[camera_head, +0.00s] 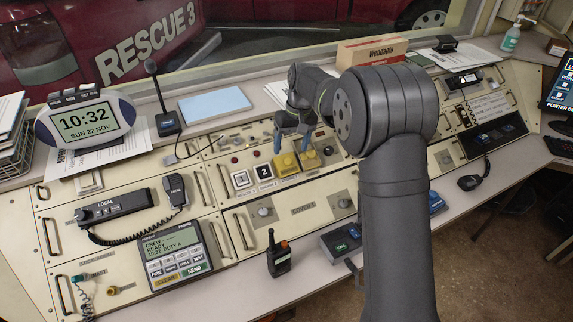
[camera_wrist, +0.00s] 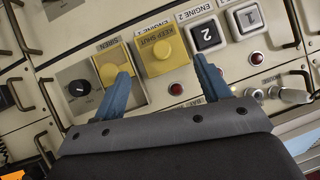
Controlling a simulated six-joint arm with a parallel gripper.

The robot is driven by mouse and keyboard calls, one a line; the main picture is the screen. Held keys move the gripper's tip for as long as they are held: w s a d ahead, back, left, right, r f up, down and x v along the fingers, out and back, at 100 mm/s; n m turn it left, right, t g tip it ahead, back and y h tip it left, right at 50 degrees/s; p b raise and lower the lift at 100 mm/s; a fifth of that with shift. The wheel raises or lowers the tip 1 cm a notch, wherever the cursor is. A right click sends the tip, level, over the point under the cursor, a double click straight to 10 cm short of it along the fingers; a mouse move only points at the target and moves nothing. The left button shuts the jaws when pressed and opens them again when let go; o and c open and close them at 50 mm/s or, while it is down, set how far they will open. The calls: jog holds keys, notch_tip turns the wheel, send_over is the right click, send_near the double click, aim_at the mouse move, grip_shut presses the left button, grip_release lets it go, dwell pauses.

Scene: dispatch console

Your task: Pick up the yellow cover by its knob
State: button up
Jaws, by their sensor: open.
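A square yellow cover (camera_wrist: 165,68) marked KEEP SHUT, with a round knob on top, sits on the console panel. It also shows in the head view (camera_head: 286,166), right of the button marked 2. My gripper (camera_wrist: 163,67) is open, with blue fingers. In the wrist view the KEEP SHUT cover lies between the fingertips; the left finger overlaps the siren piece. In the head view my gripper (camera_head: 291,146) is just behind the covers, apparently above the panel. Nothing is held.
White button 1 (camera_head: 241,179) and black button 2 (camera_head: 264,171) stand left of the covers. A dark rotary knob (camera_wrist: 79,88) is beside the siren piece. Small red lamps (camera_wrist: 176,89) dot the panel. A handheld radio (camera_head: 279,258) stands on the front ledge.

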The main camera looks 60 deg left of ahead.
aim_at(288, 159)
jog(key=shift+s+f, duration=0.2)
jog(key=shift+f, duration=0.7)
jog(key=shift+s+f, duration=0.15)
jog(key=shift+f, duration=0.75)
jog(key=shift+s+f, duration=0.2)
jog(key=shift+f, duration=0.7)
jog(key=shift+c, duration=0.2)
